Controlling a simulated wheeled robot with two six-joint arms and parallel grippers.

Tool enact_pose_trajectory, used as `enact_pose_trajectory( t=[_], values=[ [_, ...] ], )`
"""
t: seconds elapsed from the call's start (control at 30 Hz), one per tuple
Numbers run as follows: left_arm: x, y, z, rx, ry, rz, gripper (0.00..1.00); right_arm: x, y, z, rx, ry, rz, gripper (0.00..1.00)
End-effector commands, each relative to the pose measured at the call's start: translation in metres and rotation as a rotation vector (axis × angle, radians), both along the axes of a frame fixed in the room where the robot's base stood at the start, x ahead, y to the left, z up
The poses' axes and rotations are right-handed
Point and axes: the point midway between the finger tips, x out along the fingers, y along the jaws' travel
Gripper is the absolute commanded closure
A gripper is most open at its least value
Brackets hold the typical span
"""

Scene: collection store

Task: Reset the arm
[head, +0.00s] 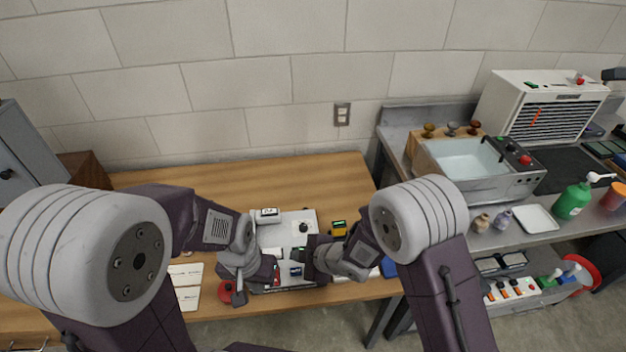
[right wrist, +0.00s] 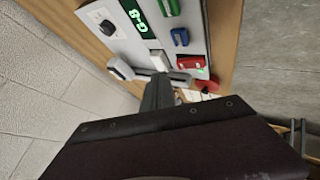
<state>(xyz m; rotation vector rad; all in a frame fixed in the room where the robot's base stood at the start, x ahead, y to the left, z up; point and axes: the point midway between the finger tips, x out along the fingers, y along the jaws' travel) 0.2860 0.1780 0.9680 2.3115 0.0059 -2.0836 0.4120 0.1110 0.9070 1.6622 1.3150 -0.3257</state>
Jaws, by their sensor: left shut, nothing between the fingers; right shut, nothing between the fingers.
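The arms hide part of the tray. I cannot tell whether either gripper touches anything.
The wooden table (head: 290,175) is clear behind the tray. A red round object (head: 226,291) and pale cards (head: 186,285) lie left of it; a yellow-and-black device (head: 339,228) lies right. A grey bench at right carries a steel basin (head: 465,158) and a green bottle (head: 572,201).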

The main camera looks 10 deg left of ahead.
Motion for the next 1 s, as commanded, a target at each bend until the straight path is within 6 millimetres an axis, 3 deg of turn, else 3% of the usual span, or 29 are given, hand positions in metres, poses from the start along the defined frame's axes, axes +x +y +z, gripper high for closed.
enact_pose_trajectory(
  t=[0.1,0.17,0.27,0.3,0.37,0.43,0.5,0.57,0.6,0.7,0.8,0.9,1.0],
  values=[
    [0.0,0.0,0.0,0.0,0.0,0.0,1.0,0.003,-0.003,0.0,0.0,-0.001,-0.008,1.0],
    [0.0,0.0,0.0,0.0,0.0,0.0,1.0,0.014,-0.012,0.009,0.009,-0.016,-0.038,1.0],
    [0.0,0.0,0.0,0.0,0.0,0.0,1.0,0.052,-0.043,0.053,0.049,-0.096,-0.135,1.0],
    [0.0,0.0,0.0,0.0,0.0,0.0,1.0,0.068,-0.066,0.076,0.064,-0.128,-0.209,1.0],
    [0.0,0.0,0.0,0.0,0.0,0.0,1.0,0.084,-0.116,0.102,0.057,-0.136,-0.368,1.0],
    [0.0,0.0,0.0,0.0,0.0,0.0,1.0,0.082,-0.181,0.117,0.045,-0.07,-0.606,1.0],
    [0.0,0.0,0.0,0.0,0.0,0.0,1.0,0.057,-0.242,0.118,0.047,0.066,-0.881,1.0],
    [0.0,0.0,0.0,0.0,0.0,0.0,1.0,0.019,-0.278,0.109,0.06,0.224,-1.112,1.0],
    [0.0,0.0,0.0,0.0,0.0,0.0,1.0,-0.009,-0.291,0.1,0.068,0.339,-1.247,1.0],
    [0.0,0.0,0.0,0.0,0.0,0.0,1.0,-0.072,-0.295,0.076,0.053,0.601,-1.472,1.0],
    [0.0,0.0,0.0,0.0,0.0,0.0,1.0,-0.111,-0.291,0.063,0.022,0.772,-1.605,1.0],
    [0.0,0.0,0.0,0.0,0.0,0.0,1.0,-0.128,-0.289,0.061,0.006,0.851,-1.681,1.0],
    [0.0,0.0,0.0,0.0,0.0,0.0,1.0,-0.128,-0.289,0.061,0.012,0.854,-1.693,1.0]
  ],
)
